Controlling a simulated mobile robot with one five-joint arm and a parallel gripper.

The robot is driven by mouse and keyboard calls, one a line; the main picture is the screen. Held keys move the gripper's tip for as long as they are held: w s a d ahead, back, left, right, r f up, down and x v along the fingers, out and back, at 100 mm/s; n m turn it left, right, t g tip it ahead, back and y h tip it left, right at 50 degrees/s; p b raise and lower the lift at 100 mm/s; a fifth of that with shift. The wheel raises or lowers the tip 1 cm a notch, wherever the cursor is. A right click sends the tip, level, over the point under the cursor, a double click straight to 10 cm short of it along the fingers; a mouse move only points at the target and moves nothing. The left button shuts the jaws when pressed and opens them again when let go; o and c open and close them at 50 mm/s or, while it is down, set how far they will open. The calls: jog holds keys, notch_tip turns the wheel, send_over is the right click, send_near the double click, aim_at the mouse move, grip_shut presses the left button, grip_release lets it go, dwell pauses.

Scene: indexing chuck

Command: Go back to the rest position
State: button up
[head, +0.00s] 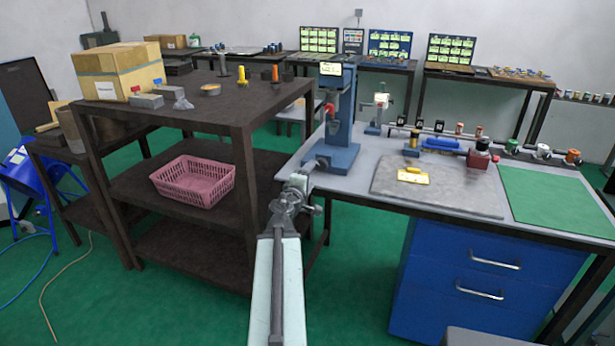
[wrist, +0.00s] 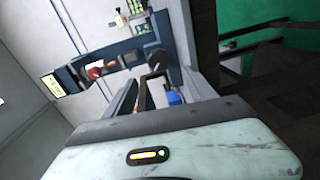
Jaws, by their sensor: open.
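My gripper (head: 316,166) is at the end of my outstretched arm, at the left edge of the workbench. It is open, small and dark in the head view, and I see nothing held in it. It is close to the base of a blue upright machine (head: 341,120) with a small display and a red knob; I cannot tell whether they touch. The same machine shows tilted in the wrist view, with its red knob (wrist: 94,73) and lit display (wrist: 52,87). The pale casing at the bottom of the wrist view is mine.
A dark shelf rack (head: 190,118) stands left of my arm, with a pink basket (head: 194,182) on its middle shelf. The grey workbench (head: 352,182) carries a yellow piece (head: 412,176), a green mat (head: 556,202) and a row of small parts. Blue drawers (head: 480,285) are below.

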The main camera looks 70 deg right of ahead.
jog(key=shift+s+d, duration=0.1)
jog(key=shift+s, duration=0.15)
